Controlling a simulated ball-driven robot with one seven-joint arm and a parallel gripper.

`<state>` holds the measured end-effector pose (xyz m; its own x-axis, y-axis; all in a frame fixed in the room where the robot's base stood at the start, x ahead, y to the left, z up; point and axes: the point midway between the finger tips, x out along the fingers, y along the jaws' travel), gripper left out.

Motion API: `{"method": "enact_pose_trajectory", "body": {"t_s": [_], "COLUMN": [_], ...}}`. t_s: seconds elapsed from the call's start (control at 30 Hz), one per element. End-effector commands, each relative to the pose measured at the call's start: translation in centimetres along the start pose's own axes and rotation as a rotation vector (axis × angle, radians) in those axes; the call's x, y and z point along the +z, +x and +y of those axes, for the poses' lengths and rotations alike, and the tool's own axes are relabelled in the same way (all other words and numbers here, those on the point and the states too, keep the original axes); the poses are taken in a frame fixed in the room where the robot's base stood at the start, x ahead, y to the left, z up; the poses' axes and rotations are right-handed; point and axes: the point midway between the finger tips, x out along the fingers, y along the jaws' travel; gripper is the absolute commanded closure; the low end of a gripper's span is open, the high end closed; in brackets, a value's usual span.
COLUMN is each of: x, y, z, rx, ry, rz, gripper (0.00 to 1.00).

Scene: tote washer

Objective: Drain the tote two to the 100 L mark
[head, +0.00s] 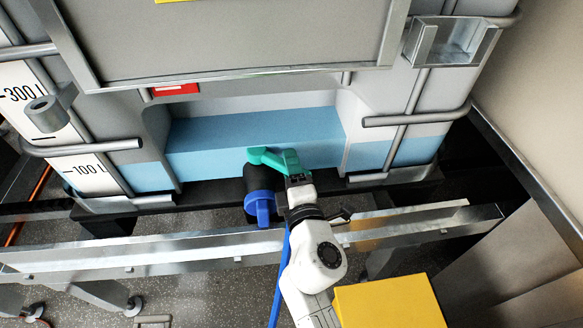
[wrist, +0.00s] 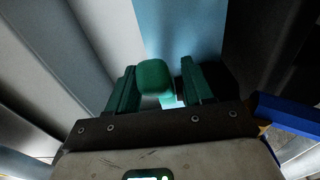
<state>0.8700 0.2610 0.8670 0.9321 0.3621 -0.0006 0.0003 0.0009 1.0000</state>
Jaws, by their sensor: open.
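The tote (head: 240,101) is a large grey-walled container with blue liquid (head: 250,133) showing low in it. The liquid's top edge lies near the 100 L mark; I cannot tell exactly how near. A black outlet valve (head: 258,180) with a blue cap (head: 262,203) sits at the tote's lower front. My gripper (head: 276,158) is open at the valve's top. In the wrist view, a rounded green handle end (wrist: 155,76) lies between the green fingers. Contact is unclear.
A metal rail (head: 130,262) runs across in front of the tote. A yellow block (head: 388,303) stands at the lower right, close to my arm. A blue hose (head: 281,270) runs down beside my arm. Metal bars frame the tote, and a wall (head: 540,100) stands at right.

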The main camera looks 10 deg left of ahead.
Motion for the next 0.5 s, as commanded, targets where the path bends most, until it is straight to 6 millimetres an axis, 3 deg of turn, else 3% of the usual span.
{"method": "enact_pose_trajectory", "body": {"t_s": [0.07, 0.5], "x": [0.0, 0.01], "y": [-0.02, -0.04], "z": [0.0, -0.03], "rx": [0.0, 0.0], "ry": [0.0, 0.0], "rz": [0.0, 0.0], "gripper": [0.54, 0.96]}}
